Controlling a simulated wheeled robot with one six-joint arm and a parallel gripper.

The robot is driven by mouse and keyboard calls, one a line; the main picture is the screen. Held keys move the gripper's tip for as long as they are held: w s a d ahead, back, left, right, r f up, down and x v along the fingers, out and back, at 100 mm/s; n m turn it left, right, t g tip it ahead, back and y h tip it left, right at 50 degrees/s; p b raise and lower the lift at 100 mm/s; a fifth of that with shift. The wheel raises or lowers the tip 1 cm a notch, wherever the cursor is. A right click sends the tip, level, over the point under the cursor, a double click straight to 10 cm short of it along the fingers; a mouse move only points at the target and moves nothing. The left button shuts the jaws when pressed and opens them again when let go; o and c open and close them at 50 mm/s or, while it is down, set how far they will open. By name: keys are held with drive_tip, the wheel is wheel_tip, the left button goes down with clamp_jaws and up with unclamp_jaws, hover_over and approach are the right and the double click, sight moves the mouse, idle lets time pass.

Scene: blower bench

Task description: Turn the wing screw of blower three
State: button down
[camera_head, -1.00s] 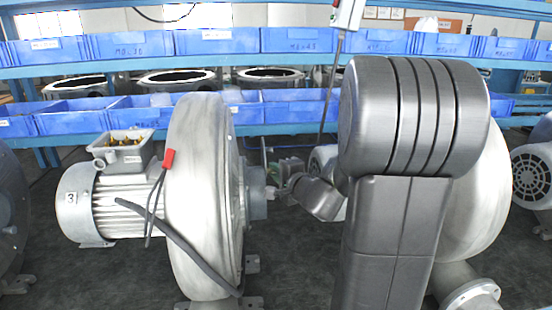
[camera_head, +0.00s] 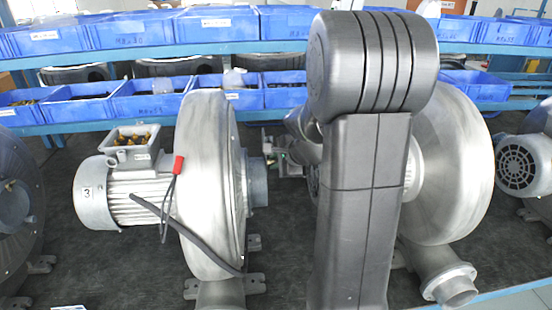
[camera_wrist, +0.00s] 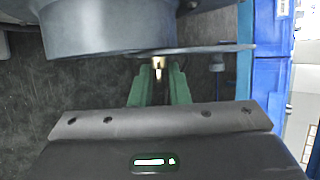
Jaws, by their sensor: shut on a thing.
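Blower three (camera_head: 208,170) stands left of centre in the head view, a silver round housing with a ribbed motor marked 3 (camera_head: 87,193) on its left. In the wrist view its grey inlet collar (camera_wrist: 110,25) and the thin plate edge fill the top. A small brass-coloured wing screw (camera_wrist: 158,64) shows just below that edge. My gripper's green fingers (camera_wrist: 159,88) are shut on it from below. In the head view my gripper (camera_head: 272,156) is small, right of the inlet collar and partly hidden by my arm; the screw cannot be made out there.
Another blower (camera_head: 445,165) stands close on the right, partly behind my arm. Its outlet flange (camera_head: 450,284) is low at the right. Blue bins (camera_head: 150,100) line the shelves behind. Dark floor shows between the blowers.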

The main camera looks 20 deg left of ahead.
drive_tip(key=shift+w+a+m+g+h+p, duration=0.15)
drive_tip(key=shift+m+g+h, duration=0.35)
drive_tip(key=shift+g+h, duration=1.1)
drive_tip(key=shift+w+a+m+g+h+p, duration=0.15)
drive_tip(key=shift+m+g+h, duration=0.55)
drive_tip(key=shift+g, duration=1.5)
drive_tip(key=shift+w+a+m+g+h, duration=0.1)
drive_tip(key=shift+w+m+g+h, duration=0.2)
drive_tip(key=shift+g+h, duration=1.35)
drive_tip(key=shift+g, duration=0.55)
drive_tip(key=shift+d, duration=0.1)
drive_tip(key=c, duration=1.4)
unclamp_jaws()
drive_tip(key=shift+s, duration=0.1)
